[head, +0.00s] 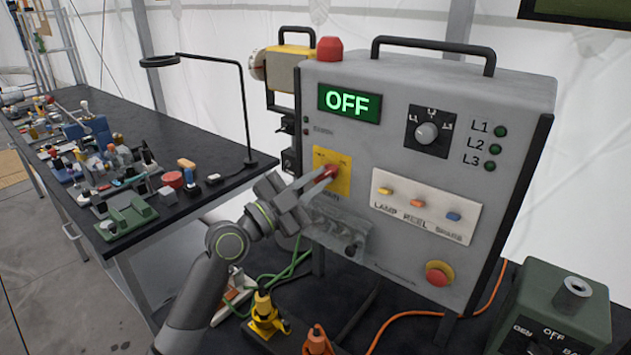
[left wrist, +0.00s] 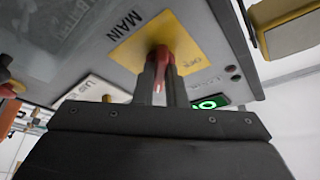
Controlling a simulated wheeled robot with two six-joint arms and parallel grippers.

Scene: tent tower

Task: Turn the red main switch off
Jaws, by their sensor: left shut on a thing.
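The red main switch (head: 329,172) sits on a yellow plate (head: 345,180) on the front of the grey control box (head: 400,110). A green display (head: 349,103) above it reads OFF. My left gripper (head: 318,180) is at the switch and shut on its red handle. In the left wrist view, the two fingers (left wrist: 163,82) are on either side of the red handle (left wrist: 159,60), with the yellow plate (left wrist: 190,40) behind, marked MAIN. The fingers hide part of the handle. My right gripper is not in view.
A round selector knob (head: 427,133), three small switches (head: 417,203) and a red push button (head: 439,273) are on the same panel. A green box (head: 555,310) stands at the lower right. Cables and plugs (head: 266,315) lie below. A cluttered black table (head: 130,150) is at the left.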

